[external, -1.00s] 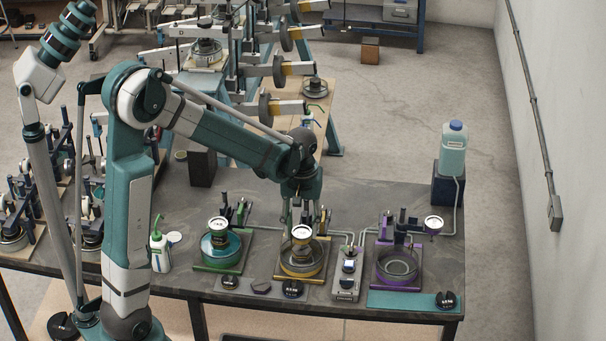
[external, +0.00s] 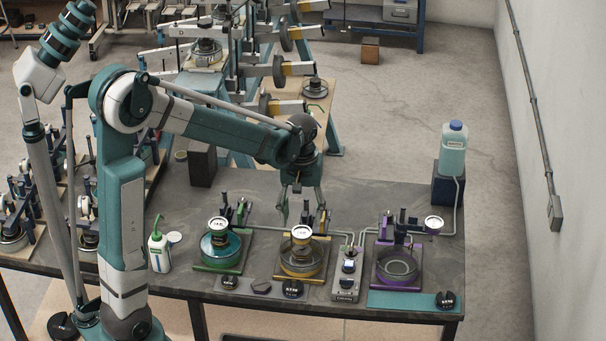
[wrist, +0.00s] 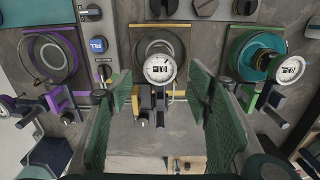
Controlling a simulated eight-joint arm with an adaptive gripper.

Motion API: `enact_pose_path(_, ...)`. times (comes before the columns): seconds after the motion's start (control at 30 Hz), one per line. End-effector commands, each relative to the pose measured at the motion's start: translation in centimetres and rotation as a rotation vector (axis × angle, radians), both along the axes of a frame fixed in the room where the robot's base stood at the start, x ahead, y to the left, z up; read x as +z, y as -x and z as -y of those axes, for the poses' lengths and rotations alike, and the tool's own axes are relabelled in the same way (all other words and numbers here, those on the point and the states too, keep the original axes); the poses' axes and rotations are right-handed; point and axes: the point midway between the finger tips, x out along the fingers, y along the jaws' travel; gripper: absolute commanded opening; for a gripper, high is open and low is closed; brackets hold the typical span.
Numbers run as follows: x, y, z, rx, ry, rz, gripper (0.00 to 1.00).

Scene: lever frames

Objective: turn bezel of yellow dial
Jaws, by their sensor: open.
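The yellow dial's white round face (external: 301,232) stands over a yellow-framed base (external: 303,272) at the middle of the bench's front. In the wrist view its face (wrist: 160,68) is at the centre, with dark marks and a rim around it; I cannot make out the reading. My gripper (external: 297,218) hangs behind the dial and a little above it, pointing down. In the wrist view my two green fingers (wrist: 160,108) are wide apart, with nothing between their tips, and the dial shows beyond them. The gripper does not appear to touch the dial.
A green-framed station (external: 219,248) stands to the left and a purple-framed one (external: 398,268) to the right. A grey control box (external: 347,278) is close on the yellow station's right. Several black knobs line the front edge. A blue-capped jug (external: 453,150) stands at the back right.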

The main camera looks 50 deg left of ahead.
Motion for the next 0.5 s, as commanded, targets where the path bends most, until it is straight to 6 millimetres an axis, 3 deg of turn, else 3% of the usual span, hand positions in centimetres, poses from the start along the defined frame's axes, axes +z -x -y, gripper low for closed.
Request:
enact_pose_path(0.3,4.6,0.1,0.0,0.000,0.000,0.000,0.50)
enact_pose_path(0.5,6.6,0.0,0.0,0.000,0.000,0.000,0.50)
